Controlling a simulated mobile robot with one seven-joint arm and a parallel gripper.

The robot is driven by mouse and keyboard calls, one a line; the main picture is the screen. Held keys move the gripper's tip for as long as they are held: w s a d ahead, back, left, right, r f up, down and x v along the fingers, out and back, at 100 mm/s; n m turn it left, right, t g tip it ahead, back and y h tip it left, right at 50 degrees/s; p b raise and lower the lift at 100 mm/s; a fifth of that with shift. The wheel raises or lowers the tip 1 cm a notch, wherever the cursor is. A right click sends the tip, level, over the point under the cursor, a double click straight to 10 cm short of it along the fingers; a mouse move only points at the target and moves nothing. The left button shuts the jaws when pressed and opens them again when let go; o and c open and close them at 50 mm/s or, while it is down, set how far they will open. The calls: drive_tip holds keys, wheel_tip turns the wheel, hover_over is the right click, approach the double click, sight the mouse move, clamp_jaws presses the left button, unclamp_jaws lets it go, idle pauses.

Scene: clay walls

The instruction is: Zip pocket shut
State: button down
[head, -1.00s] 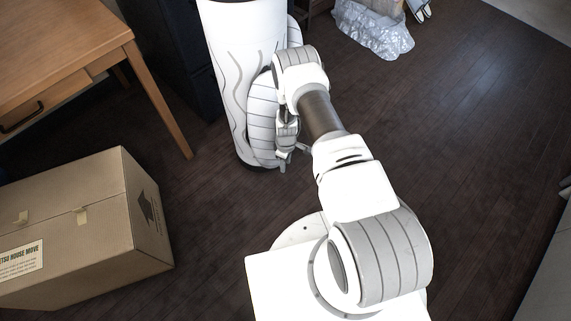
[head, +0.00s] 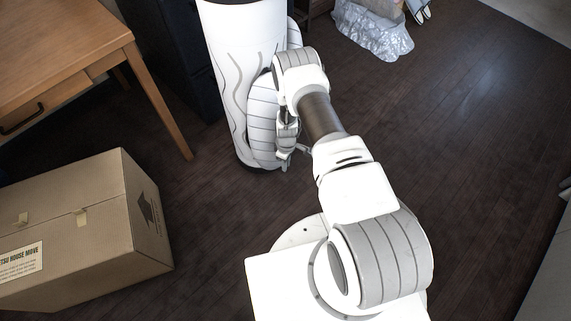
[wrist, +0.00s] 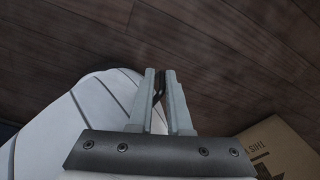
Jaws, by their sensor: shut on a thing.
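A tall white bag (head: 225,60) with grey wavy lines stands upright on the floor. A bulging white pocket (head: 262,118) with dark seams is on its right side. The pocket also fills the lower left of the wrist view (wrist: 90,110). My gripper (head: 286,158) is low beside the pocket's right edge, partly hidden by my wrist in the head view. In the wrist view its two fingers (wrist: 160,92) are nearly together, shut on a small dark zip pull (wrist: 159,84). The zip's track and how far the pocket is open cannot be seen.
A cardboard box (head: 75,220) stands at the left; part of one shows in the wrist view (wrist: 270,148). A wooden desk (head: 60,45) is at the upper left. A crumpled plastic bag (head: 372,30) lies at the back. The dark floor at the right is clear.

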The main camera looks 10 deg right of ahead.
drive_tip(key=shift+s+a, duration=0.25)
drive_tip(key=shift+a, duration=0.1)
idle(0.6)
wheel_tip(320, 180, up, 20)
drive_tip(key=p, duration=1)
drive_tip(key=shift+w+r+p, duration=0.15)
drive_tip(key=shift+r+p, duration=0.05)
drive_tip(key=shift+p, duration=0.1)
drive_tip(key=shift+w+d, duration=0.1)
drive_tip(key=shift+d, duration=0.05)
drive_tip(key=c, duration=1)
unclamp_jaws()
drive_tip(key=shift+d, duration=0.1)
drive_tip(key=shift+o, duration=0.2)
wheel_tip(320, 180, up, 18)
drive_tip(key=p, duration=0.4)
drive_tip(key=shift+f, duration=0.25)
drive_tip(key=shift+w+d, duration=0.1)
